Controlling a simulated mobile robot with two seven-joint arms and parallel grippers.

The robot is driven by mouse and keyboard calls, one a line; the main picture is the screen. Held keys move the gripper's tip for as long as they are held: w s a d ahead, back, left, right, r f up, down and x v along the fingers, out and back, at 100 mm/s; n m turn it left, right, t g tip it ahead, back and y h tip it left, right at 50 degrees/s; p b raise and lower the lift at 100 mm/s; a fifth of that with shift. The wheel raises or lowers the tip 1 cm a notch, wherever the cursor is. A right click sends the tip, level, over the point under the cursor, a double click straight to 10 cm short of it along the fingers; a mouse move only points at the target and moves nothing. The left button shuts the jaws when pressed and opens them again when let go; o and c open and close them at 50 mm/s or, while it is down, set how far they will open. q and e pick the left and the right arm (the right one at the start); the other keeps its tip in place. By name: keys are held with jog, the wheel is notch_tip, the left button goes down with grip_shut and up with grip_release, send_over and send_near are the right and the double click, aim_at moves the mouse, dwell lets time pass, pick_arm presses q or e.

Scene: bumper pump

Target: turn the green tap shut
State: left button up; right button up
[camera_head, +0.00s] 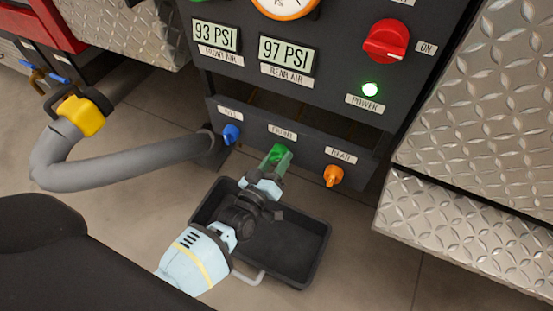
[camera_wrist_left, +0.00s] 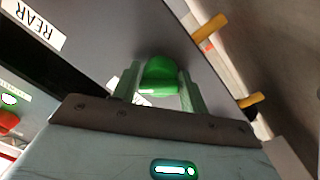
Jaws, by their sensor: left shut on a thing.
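The green tap (camera_head: 278,153) sits under the FRONT label on the dark panel, between the blue tap (camera_head: 232,133) and the orange tap (camera_head: 333,175). My left gripper (camera_head: 279,164) reaches up to it, with its fingers around the tap. In the left wrist view the green tap (camera_wrist_left: 160,76) shows between the two fingers of my left gripper (camera_wrist_left: 161,88), and the gripper is shut on it. Part of the tap is hidden by the fingers in the head view. My right gripper is not in view.
A black tray (camera_head: 290,247) lies on the floor below the panel, under my left wrist. A grey hose (camera_head: 120,165) with a yellow coupling (camera_head: 84,115) runs at the left. Diamond-plate metal (camera_head: 455,225) flanks the panel at the right. A red power knob (camera_head: 386,41) sits higher up.

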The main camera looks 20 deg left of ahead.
pick_arm(q)
jog(key=n, duration=0.5)
jog(key=shift+a, duration=0.15)
jog(key=shift+n+y+b, duration=0.3)
jog(key=shift+n+b, duration=0.15)
jog(key=shift+n, duration=1.35)
jog(key=o, duration=0.8)
jog(key=shift+f, duration=0.1)
jog(key=shift+o, duration=0.5)
jog(key=shift+d, duration=0.2)
jog(key=shift+s, duration=0.1)
